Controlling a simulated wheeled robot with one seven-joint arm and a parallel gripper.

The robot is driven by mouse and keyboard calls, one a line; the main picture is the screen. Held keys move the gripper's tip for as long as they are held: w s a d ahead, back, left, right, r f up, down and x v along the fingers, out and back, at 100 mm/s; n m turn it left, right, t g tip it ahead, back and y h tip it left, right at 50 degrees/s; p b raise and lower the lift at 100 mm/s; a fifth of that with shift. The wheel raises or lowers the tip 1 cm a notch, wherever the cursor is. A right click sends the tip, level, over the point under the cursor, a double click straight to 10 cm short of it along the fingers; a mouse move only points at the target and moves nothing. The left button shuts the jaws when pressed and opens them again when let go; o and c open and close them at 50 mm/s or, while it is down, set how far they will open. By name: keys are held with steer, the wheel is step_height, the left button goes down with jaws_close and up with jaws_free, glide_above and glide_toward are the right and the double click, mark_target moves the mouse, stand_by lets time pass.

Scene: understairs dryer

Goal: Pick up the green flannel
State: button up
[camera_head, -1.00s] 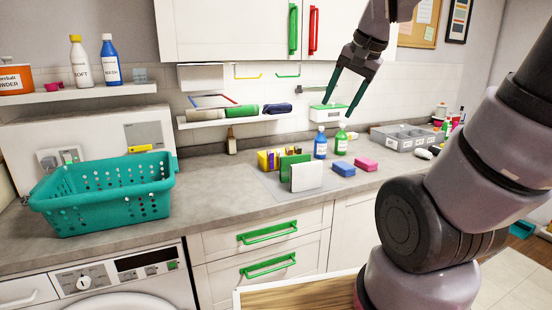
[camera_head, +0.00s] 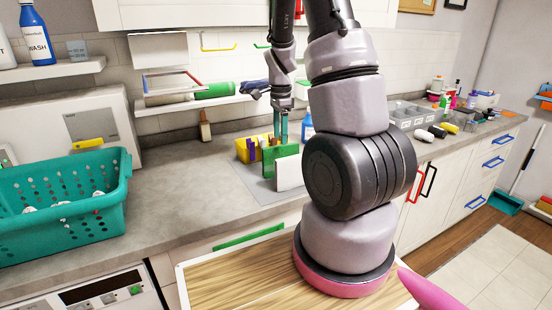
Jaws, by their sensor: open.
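The green flannel (camera_head: 214,90) appears to be the green roll lying on the small white wall shelf (camera_head: 176,106). It lies between a beige roll (camera_head: 168,99) on its left and a dark navy roll (camera_head: 252,87) on its right. My gripper (camera_head: 280,137) points down, with teal fingers, to the right of the shelf and lower than the green roll. It is open and apart from the roll, above the yellow caddy. Its fingers are seen nearly edge-on. My arm hides part of the counter behind it.
A yellow caddy (camera_head: 242,151) and upright green (camera_head: 269,161) and white (camera_head: 289,173) panels stand on the counter below my gripper. A teal basket (camera_head: 60,235) stands at left. A blue bottle (camera_head: 307,126) is beside my arm.

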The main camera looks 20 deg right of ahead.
mark_target(281, 156)
steer(key=f, duration=0.8)
steer(key=shift+w+d+f, duration=0.1)
steer(key=shift+d+f, duration=0.1)
steer(key=shift+f, duration=0.1)
jaws_close()
